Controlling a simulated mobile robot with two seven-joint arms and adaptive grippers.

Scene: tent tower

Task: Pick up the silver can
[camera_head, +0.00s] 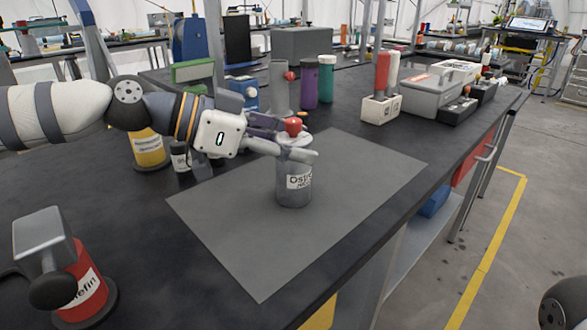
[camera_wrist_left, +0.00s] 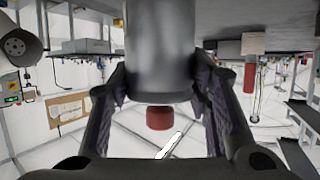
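The silver can (camera_head: 293,186) has a white label and a red cap, and stands upright on a grey mat (camera_head: 352,185) on the bench. My left gripper (camera_head: 300,153) is at its upper part, one finger crossing in front of it. In the left wrist view the can (camera_wrist_left: 160,60) fills the space between the two fingers of the left gripper (camera_wrist_left: 158,82), with its red cap towards the palm. The fingers lie close along both sides; I cannot tell whether they press on it. My right gripper is not in view.
A yellow can (camera_head: 148,152) and a small dark jar (camera_head: 180,158) stand behind my left arm. A red can (camera_head: 85,292) is at front left. A grey cylinder (camera_head: 279,88), a purple bottle (camera_head: 309,85) and a grey case (camera_head: 430,94) stand farther back. The mat's right side is clear.

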